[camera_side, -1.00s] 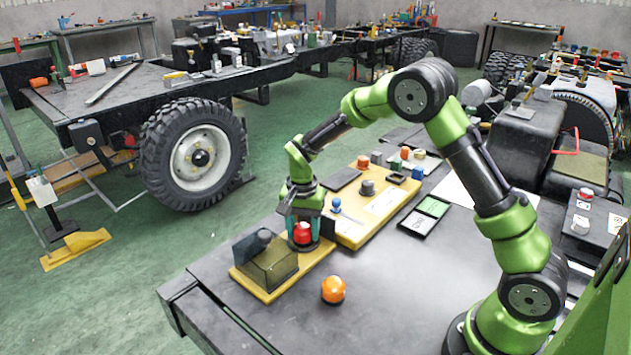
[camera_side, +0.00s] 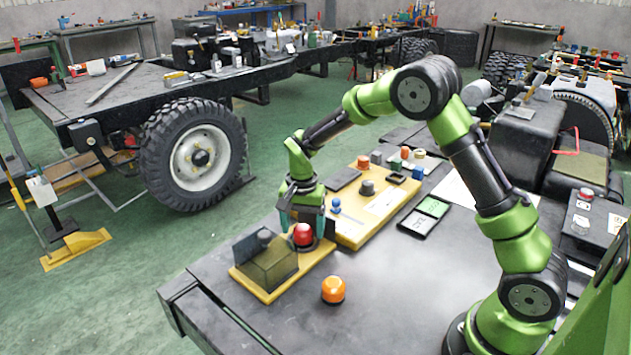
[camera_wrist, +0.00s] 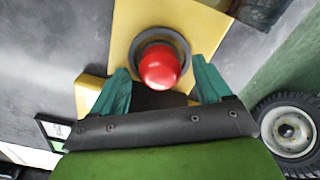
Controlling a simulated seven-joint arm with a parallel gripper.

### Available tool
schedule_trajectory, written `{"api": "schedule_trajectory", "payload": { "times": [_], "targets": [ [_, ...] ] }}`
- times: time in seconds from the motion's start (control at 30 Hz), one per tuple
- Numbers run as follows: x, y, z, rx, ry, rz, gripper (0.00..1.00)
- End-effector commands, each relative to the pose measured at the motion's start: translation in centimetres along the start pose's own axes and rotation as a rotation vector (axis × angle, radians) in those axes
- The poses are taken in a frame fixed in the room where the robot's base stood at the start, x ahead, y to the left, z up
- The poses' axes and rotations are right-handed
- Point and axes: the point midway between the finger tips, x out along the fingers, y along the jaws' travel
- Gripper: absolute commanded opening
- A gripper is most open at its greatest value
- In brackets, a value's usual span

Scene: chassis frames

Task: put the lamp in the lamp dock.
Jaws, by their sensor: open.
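A red dome (camera_side: 303,234) sits upright in a dark round ring (camera_side: 318,246) on a yellow board (camera_side: 270,297). In the wrist view the red dome (camera_wrist: 160,67) shows inside the ring (camera_wrist: 184,45). An orange dome-topped piece (camera_side: 333,289) stands upright on the table, apart from the board. I cannot tell from the pictures which of the two is the task's lamp; the ring looks like a dock. My gripper (camera_side: 307,222) is open just above and behind the red dome, its teal fingers apart. In the wrist view the fingers (camera_wrist: 160,76) have the dome between and beyond their tips.
A clear box (camera_side: 272,263) with a dark panel stands on the same board, left of the dome. A second yellow board (camera_side: 375,212) with knobs and a blue peg (camera_side: 336,205) is behind.

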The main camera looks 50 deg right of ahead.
Motion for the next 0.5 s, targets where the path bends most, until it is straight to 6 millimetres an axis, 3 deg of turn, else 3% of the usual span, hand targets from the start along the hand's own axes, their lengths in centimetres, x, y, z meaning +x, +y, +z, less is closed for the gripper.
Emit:
{"api": "schedule_trajectory", "payload": {
  "times": [0.3,0.5],
  "targets": [
    [-6.9,-0.1,0.0,0.001,0.002,-0.005,0.77],
    [-9.9,0.0,0.0,0.000,0.002,-0.003,0.77]
  ]
}}
